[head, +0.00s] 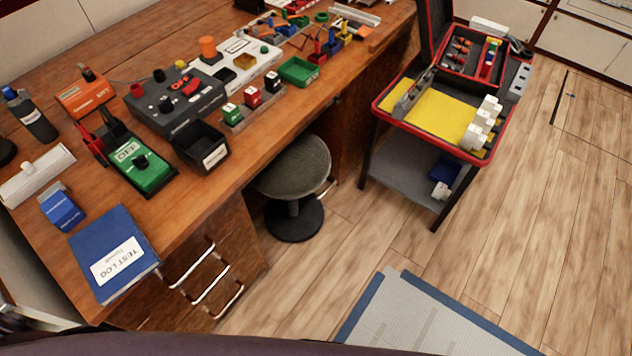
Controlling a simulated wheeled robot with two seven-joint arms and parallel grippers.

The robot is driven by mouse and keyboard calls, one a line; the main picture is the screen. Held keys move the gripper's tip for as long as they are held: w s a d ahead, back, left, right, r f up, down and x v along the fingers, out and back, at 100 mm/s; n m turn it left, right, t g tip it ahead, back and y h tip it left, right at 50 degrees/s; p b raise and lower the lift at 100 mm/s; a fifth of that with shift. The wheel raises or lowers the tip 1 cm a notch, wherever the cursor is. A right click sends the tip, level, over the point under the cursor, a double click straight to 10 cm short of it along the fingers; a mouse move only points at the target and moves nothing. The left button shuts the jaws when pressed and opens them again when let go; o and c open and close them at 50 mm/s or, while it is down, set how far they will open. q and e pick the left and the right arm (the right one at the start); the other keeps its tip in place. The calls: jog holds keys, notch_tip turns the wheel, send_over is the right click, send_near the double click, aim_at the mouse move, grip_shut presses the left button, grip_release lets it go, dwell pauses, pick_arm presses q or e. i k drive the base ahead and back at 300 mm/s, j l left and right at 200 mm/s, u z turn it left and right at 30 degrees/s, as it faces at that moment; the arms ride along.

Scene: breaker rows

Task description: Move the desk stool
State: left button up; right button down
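The desk stool (292,168) has a round grey-green seat on a short post and a dark round base. It stands upright on the wood floor, at the opening under the front edge of the wooden desk (235,150). The desk's edge hides a small part of the seat's left side. Neither of my grippers shows in the head view.
A red-rimmed cart (376,107) with a yellow mat stands right of the stool. A drawer unit with metal handles (206,279) is at its left. A blue-edged grey mat (425,315) lies in front. The desk top is crowded with devices. Open floor lies at the right.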

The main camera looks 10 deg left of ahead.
aim_at(294, 215)
jog(key=i+l, duration=0.2)
jog(key=i+l+u, duration=0.15)
jog(key=l, duration=0.25)
jog(key=i+l, duration=0.25)
jog(key=i+l+u, duration=0.1)
jog(key=l, duration=0.3)
jog(key=i+l+u, duration=0.1)
jog(key=i+l, duration=0.15)
jog(key=k+l, duration=0.05)
jog(key=l, duration=0.05)
